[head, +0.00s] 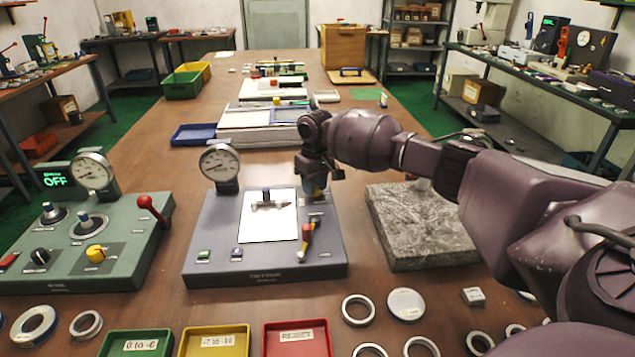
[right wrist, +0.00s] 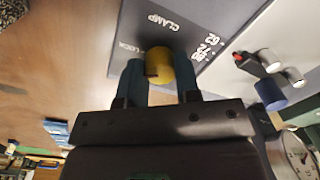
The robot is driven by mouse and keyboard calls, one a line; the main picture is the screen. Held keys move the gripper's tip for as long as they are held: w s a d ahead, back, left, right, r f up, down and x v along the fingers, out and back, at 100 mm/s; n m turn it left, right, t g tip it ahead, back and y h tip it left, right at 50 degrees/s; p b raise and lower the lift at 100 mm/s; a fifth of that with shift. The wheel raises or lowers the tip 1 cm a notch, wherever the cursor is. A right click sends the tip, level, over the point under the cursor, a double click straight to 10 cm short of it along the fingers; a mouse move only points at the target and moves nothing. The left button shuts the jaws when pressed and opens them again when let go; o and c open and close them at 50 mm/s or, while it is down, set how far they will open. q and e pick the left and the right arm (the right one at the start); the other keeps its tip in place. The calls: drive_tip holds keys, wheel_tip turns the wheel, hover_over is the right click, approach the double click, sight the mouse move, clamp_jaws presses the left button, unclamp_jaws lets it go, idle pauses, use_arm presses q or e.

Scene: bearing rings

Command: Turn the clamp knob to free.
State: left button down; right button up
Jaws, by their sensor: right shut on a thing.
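The clamp knob is yellow and shows between my right fingers in the right wrist view (right wrist: 160,63). It sits on the grey panel (right wrist: 175,25) by the printed word CLAMP, with the word LOCK beside it. A small dark mark shows on the knob's left side. My right gripper (right wrist: 160,75) is shut on the knob, one blue-grey finger on each side. In the head view my right gripper (head: 314,186) reaches down to the back right of the middle grey fixture (head: 215,245) and mostly hides the knob. My left gripper is not in view.
A green-grey console (head: 60,275) stands left, a stone block (head: 415,235) right. Loose rings and green, yellow and red trays (head: 297,340) lie in front.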

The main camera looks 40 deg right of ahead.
drive_tip(key=shift+n, duration=0.5)
drive_tip(key=n, duration=0.4)
drive_tip(key=shift+n+p, duration=0.3)
drive_tip(key=shift+p, duration=0.1)
drive_tip(key=n, duration=0.5)
drive_tip(key=shift+n, duration=1.1)
drive_tip(key=o, duration=0.9)
